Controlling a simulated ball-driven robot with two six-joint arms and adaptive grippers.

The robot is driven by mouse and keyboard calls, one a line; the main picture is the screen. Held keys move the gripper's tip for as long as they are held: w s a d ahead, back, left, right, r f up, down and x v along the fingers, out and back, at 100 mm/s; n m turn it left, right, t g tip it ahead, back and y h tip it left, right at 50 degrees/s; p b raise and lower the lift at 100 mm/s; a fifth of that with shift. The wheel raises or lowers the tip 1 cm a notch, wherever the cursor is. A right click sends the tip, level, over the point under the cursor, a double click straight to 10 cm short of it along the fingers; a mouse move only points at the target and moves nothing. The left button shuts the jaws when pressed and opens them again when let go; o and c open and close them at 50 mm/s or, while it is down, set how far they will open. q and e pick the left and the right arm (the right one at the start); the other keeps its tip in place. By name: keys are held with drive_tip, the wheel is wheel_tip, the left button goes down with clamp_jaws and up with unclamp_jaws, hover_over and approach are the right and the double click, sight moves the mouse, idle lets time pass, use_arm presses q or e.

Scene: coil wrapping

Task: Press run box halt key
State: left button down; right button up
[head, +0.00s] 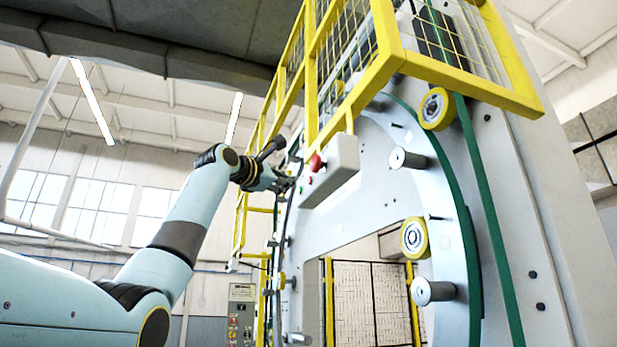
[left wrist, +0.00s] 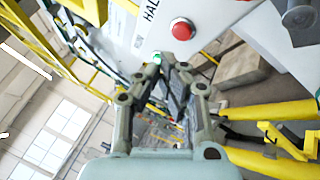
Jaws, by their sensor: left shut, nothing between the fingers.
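The run box (head: 332,172) is a pale box on a bracket under the yellow guard frame. Its red halt key (head: 315,162) sticks out from its left-facing side. In the left wrist view the red key (left wrist: 182,29) sits beside partly visible "HAL" lettering, above and right of my fingertips. A green key (left wrist: 157,58) shows close by my fingertips. My left gripper (head: 287,184) is shut and empty, just left of the box; its fingers (left wrist: 164,66) also show in the left wrist view. The fingertips appear apart from the red key; contact with the green key is unclear.
The yellow guard frame (head: 395,55) stands above and beside the box. The large ring machine (head: 425,190) with rollers (head: 414,238) and a green belt is to the right. A control panel (head: 241,315) stands low behind.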

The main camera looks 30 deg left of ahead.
use_arm(q)
drive_tip(key=shift+w+d, duration=0.5)
drive_tip(key=shift+w, duration=0.05)
idle(1.1)
drive_tip(key=shift+w+d, duration=0.5)
drive_tip(key=shift+w, duration=0.05)
idle(0.9)
idle(0.3)
drive_tip(key=shift+s+a+b, duration=0.45)
drive_tip(key=shift+s+a, duration=0.05)
drive_tip(key=shift+s, duration=0.1)
